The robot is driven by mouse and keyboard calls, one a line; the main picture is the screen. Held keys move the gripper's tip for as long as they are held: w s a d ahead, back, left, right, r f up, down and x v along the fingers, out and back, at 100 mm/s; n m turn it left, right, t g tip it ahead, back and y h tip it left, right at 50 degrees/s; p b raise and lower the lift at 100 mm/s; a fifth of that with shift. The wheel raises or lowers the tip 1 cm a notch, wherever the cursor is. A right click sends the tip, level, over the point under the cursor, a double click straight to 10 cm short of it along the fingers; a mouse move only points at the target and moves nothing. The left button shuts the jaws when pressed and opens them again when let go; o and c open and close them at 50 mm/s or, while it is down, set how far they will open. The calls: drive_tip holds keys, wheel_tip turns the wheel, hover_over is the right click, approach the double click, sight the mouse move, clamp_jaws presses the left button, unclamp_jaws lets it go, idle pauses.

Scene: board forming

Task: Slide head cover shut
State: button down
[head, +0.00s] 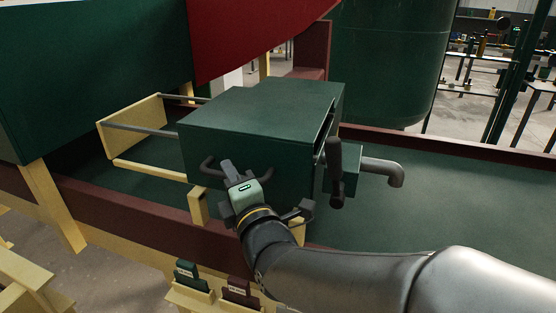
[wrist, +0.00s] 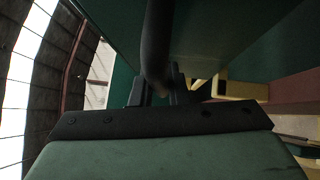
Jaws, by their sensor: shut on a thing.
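The head cover (head: 250,115) is a dark green box on the long green trough. Grey guide rods (head: 140,129) with a cream end frame (head: 128,125) show bare on its left. A dark bar handle (head: 207,166) runs along the cover's front face. My gripper (head: 229,172) is shut on this handle, near its left part. In the wrist view the dark handle bar (wrist: 158,40) passes between the fingers of my gripper (wrist: 158,95). The gripper and my arm hide part of the handle and of the cover's lower front.
A grey outlet pipe (head: 385,170) and a dark upright lever (head: 335,172) stand at the cover's right end. The trough has a red-brown rim (head: 120,217). Small green and maroon tagged blocks (head: 192,274) sit below it. A large green tank (head: 385,60) stands behind.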

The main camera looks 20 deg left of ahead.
drive_tip(key=shift+d, duration=0.4)
drive_tip(key=c, duration=1.4)
unclamp_jaws()
drive_tip(key=shift+a, duration=0.15)
drive_tip(key=b+v, duration=0.9)
drive_tip(key=v, duration=0.8)
drive_tip(key=shift+s+b, duration=0.15)
drive_tip(key=shift+b, duration=0.2)
